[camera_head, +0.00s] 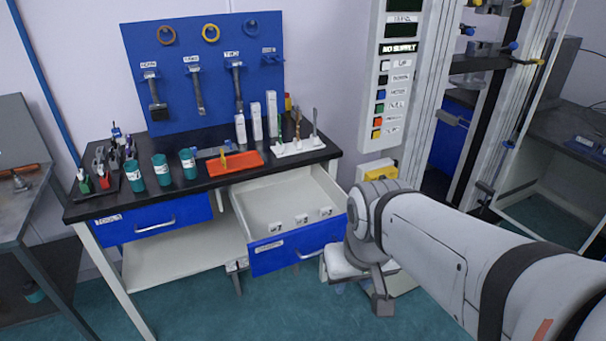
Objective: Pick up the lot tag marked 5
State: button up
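Three small white tags stand in a row inside an open drawer (262,207), near its front: a left tag (276,229), a middle tag (302,219) and a right tag (326,212). Each has a dark mark, too small for me to read surely, so I cannot tell which one is marked 5. My gripper (382,304) hangs low to the right of the drawer's blue front, apart from the tags. Its fingers are small and partly hidden by the wrist, so I cannot see whether they are open or shut.
The dark bench top (200,190) above the drawer holds teal jars (162,169), an orange tray (228,163) and a white rack (298,147). A closed blue drawer (150,222) is at left. The tall machine (440,130) stands at right. The open drawer is mostly empty behind the tags.

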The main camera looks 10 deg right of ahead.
aim_at(300, 218)
jog(key=u, duration=0.75)
jog(key=i, duration=1.4)
jog(key=z, duration=0.9)
